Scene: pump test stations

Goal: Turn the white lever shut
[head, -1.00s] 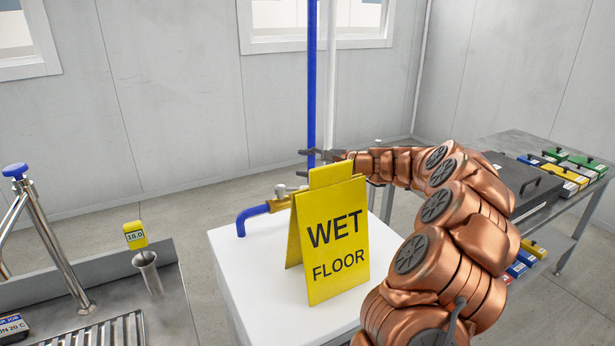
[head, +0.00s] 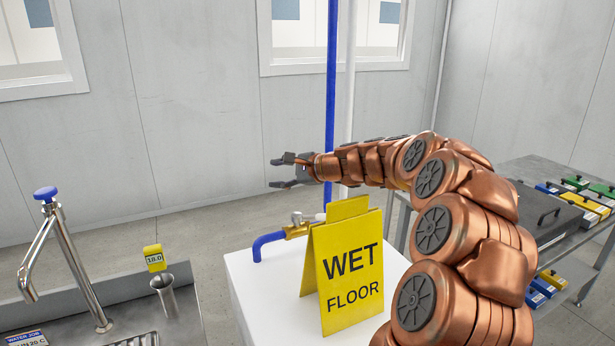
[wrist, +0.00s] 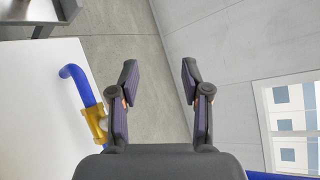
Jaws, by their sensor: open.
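A brass valve (head: 297,231) sits on a blue pipe (head: 268,243) above the white bench, partly hidden behind the yellow sign. A small pale knob-like part (head: 297,217), likely the white lever, stands on top of the valve; its turn angle is unclear.
A yellow WET FLOOR sign (head: 349,275) stands on the white bench (head: 262,295), in front of the valve and near my arm. A blue vertical pipe (head: 332,100) rises behind my arm. A sink with a tap (head: 75,255) is at left, a grey side table (head: 535,170) at right.

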